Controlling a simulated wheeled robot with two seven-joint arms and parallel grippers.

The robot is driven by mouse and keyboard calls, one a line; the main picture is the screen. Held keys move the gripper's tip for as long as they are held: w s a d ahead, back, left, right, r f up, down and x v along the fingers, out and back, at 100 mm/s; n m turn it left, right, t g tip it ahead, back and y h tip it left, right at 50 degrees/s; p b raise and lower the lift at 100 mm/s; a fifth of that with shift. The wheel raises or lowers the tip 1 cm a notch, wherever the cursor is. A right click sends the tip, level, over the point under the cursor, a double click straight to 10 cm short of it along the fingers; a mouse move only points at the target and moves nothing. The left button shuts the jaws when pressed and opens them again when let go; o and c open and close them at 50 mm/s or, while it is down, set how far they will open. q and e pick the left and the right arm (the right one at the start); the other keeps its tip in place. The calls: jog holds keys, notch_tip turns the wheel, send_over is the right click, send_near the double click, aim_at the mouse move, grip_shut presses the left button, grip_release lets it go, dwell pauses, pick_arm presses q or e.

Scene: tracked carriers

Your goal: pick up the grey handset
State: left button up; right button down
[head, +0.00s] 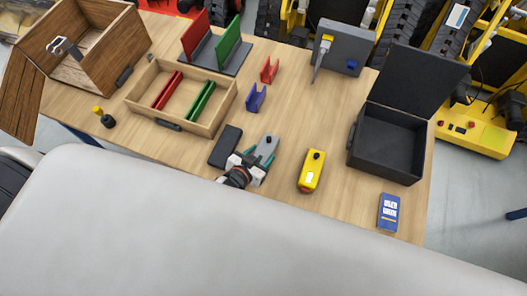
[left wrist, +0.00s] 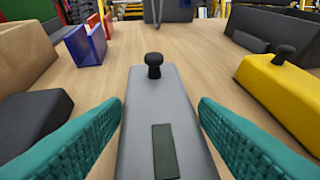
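The grey handset (head: 266,145) lies flat on the wooden table, with a black knob at its far end. In the left wrist view the handset (left wrist: 152,100) runs lengthwise between my fingers, with a dark panel on its top. My left gripper (head: 260,157) is open, its teal fingers on either side of the handset. In the left wrist view the fingers of the gripper (left wrist: 160,120) show narrow gaps to its sides. The near end of the handset is out of frame there. My right gripper is in neither view.
A black block (head: 225,146) lies close left of the handset and a yellow handset (head: 311,171) to the right. Blue (head: 256,98) and red (head: 270,70) holders stand beyond. An open black case (head: 385,146) and a blue booklet (head: 389,212) are further right.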

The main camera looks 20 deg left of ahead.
pick_arm(q)
jog(key=c, duration=0.4)
